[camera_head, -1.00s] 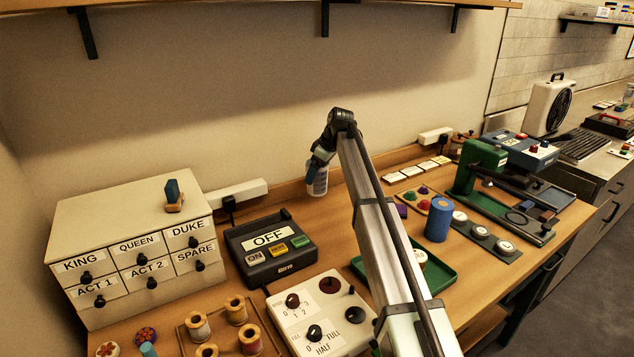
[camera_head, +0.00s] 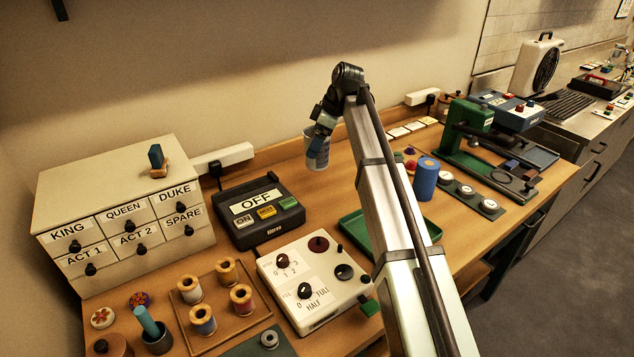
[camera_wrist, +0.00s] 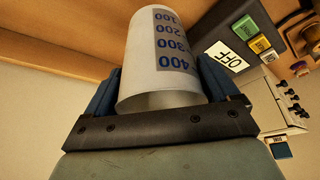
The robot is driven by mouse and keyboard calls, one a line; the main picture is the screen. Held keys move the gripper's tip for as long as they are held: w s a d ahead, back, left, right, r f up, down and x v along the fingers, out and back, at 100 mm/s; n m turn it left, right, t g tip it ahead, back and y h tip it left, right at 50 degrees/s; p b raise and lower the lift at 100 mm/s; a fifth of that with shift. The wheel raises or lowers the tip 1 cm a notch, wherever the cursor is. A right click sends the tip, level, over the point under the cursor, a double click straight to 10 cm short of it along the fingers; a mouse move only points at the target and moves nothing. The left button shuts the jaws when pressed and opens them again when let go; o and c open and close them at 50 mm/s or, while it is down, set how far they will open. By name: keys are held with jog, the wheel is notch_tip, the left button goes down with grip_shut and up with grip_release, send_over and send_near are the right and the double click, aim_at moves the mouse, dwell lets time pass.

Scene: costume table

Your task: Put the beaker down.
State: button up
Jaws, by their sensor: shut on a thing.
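The beaker (camera_head: 317,153) is a pale, translucent cup with blue graduations. In the head view it is at the back of the table, right of the black box marked OFF. My gripper (camera_head: 322,127) is shut on it from above and behind. In the wrist view the beaker (camera_wrist: 165,60) sits between the two blue fingers, its marks reading 100 to 400. Its lower end is close to the wooden table (camera_head: 318,190), but I cannot tell whether it touches. My arm hides part of the table to its right.
The black OFF box (camera_head: 258,212) stands left of the beaker. A white dial panel (camera_head: 310,275) and a green tray (camera_head: 355,228) are nearer the front. A blue cylinder (camera_head: 424,180) stands to the right. White power strips line the wall. Bare wood lies in front of the beaker.

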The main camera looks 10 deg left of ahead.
jog(key=shift+f, duration=4.75)
jog(key=shift+f, duration=0.1)
jog(key=o, duration=0.8)
jog(key=v, duration=1.2)
